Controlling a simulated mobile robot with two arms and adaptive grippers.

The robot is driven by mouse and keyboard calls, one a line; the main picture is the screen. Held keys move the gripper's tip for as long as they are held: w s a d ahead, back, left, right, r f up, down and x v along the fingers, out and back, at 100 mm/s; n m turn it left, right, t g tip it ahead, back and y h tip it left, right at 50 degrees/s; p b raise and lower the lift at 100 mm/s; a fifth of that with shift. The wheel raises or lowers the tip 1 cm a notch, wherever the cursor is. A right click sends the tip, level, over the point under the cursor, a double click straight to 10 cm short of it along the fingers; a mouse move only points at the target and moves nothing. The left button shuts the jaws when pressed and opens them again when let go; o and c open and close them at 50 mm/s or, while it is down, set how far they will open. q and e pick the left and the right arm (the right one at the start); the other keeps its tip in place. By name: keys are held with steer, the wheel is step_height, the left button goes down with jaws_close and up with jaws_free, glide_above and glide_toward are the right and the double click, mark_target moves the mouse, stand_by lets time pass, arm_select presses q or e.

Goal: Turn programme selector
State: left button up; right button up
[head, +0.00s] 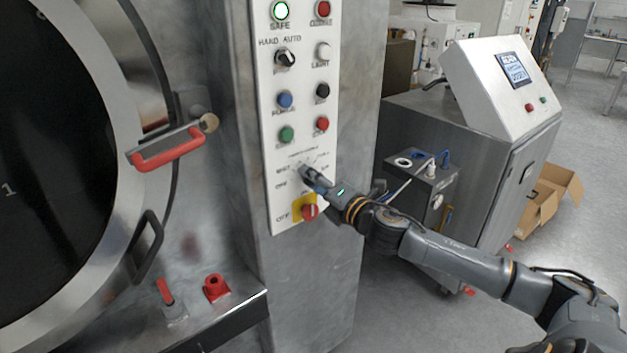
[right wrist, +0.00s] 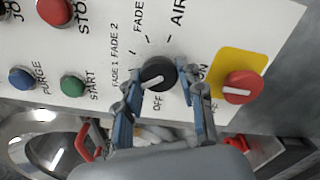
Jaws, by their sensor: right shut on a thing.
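The programme selector (right wrist: 157,72) is a round black knob with a white pointer line on the white control panel (head: 262,110). In the right wrist view its pointer runs towards the lower left, near the OFF mark. Other marks around it read FADE and AIR. My right gripper (right wrist: 160,85) has one blue-padded finger on each side of the knob and is shut on it. In the head view the right gripper (head: 310,175) meets the lower part of the panel and hides the knob. My left gripper is not in view.
A red rotary switch on a yellow plate (head: 297,208) sits just below the selector. Several buttons, such as green START (right wrist: 73,85) and blue PURGE (right wrist: 21,78), are above. A round door with a red handle (head: 168,150) is left. A grey cabinet (head: 470,140) stands right.

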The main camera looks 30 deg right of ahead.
steer(key=m+p, duration=0.3)
steer(key=m, duration=0.8)
steer(key=shift+r+p, duration=0.15)
steer(key=shift+p, duration=0.2)
stand_by(0.3)
steer(key=o, duration=1.1)
steer(key=s, duration=0.8)
steer(key=s+d, duration=0.1)
steer(key=s, duration=0.3)
